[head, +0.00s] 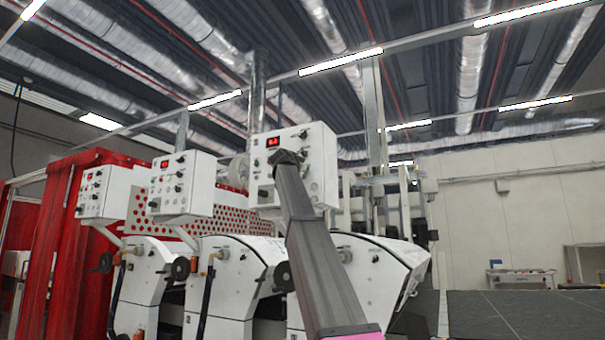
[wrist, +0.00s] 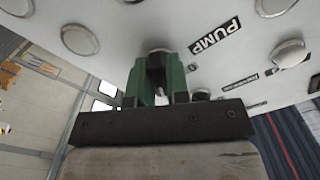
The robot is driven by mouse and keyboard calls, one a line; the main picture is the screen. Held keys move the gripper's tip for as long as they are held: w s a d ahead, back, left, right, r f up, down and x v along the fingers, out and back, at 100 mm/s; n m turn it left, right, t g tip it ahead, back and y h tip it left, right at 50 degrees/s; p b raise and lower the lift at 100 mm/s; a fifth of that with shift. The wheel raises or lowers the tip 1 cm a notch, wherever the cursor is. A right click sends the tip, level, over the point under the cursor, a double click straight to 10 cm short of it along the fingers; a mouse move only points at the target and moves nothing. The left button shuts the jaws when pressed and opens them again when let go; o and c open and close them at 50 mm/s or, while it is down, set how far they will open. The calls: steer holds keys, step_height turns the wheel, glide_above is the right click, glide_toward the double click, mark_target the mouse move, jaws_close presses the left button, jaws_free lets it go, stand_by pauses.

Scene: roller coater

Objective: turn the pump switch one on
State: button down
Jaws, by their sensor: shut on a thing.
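The white control box (head: 318,148) on the nearest machine has a red display and several knobs on its face. My gripper (head: 285,158) reaches up to this face, and my arm hides part of it. In the wrist view, the green fingers of my gripper (wrist: 158,68) are shut on the pump switch (wrist: 157,52), a grey knob mostly hidden between them. A black PUMP label (wrist: 215,37) is just right of the fingers. The knob's exact turn angle cannot be told.
Round metallic knobs (wrist: 80,40) and (wrist: 288,54) flank the fingers on the panel. Two similar control boxes (head: 178,185) and (head: 104,192) stand to the left. White machine bodies (head: 365,265) lie below the boxes.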

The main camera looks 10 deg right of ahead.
steer(key=c, duration=1.1)
jaws_free()
steer(key=shift+s+a, duration=0.1)
steer(key=v, duration=1)
steer(key=shift+s+a, duration=0.15)
steer(key=shift+s, duration=0.1)
